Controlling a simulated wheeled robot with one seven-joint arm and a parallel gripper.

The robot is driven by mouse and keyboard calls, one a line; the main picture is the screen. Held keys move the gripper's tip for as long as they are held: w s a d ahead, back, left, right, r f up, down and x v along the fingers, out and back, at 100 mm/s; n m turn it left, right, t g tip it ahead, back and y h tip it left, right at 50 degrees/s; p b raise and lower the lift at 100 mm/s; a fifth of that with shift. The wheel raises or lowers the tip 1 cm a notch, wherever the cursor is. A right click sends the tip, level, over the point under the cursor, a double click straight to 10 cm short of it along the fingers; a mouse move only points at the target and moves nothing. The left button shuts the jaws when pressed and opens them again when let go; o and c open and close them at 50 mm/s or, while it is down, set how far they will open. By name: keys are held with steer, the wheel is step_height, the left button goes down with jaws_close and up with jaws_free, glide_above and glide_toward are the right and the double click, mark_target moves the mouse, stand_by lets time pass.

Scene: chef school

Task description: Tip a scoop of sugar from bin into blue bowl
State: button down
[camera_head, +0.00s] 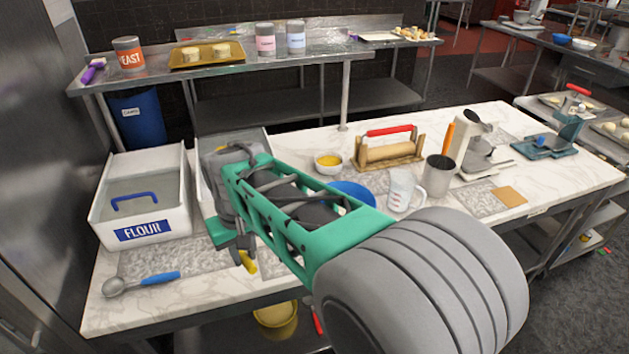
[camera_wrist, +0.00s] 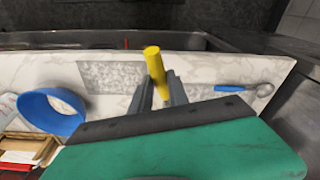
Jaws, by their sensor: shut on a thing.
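My gripper (camera_head: 240,250) is shut on a yellow handle (camera_head: 250,264), low over the front of the white counter. In the wrist view the yellow handle (camera_wrist: 155,70) rises between the two fingers (camera_wrist: 160,95); what is at its other end is hidden. A second bin (camera_head: 200,190), beside the flour bin, is mostly hidden behind my arm, so its label and contents do not show. The blue bowl (camera_head: 353,192) stands right of my gripper, partly covered by my arm. In the wrist view the blue bowl (camera_wrist: 50,112) is at the left, apart from the gripper.
The white flour bin (camera_head: 142,232) stands at the left. A blue-handled scoop (camera_head: 140,282) lies at the front left.

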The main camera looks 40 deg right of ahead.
steer(key=w+d+r+m+h+b, duration=0.1)
steer(key=d+m+b, duration=0.3)
steer(key=d, duration=0.8)
steer(key=w+d+r+m+h+b, duration=0.15)
steer(key=d+m, duration=0.45)
steer(key=d, duration=0.7)
steer(key=f+m+t+y+p, duration=0.1)
steer(key=t+y, duration=0.1)
steer(key=t, duration=0.1)
steer(key=s+f+m+t+y, duration=0.1)
steer(key=t+y, duration=0.1)
steer(key=t, duration=0.2)
steer(key=f+m+t+y+p, duration=0.1)
steer(key=m+t+y, duration=0.1)
steer(key=t, duration=0.2)
steer(key=shift+s+d+f+p, duration=0.1)
steer(key=shift+s+f+p, duration=0.25)
steer(key=shift+f, duration=0.05)
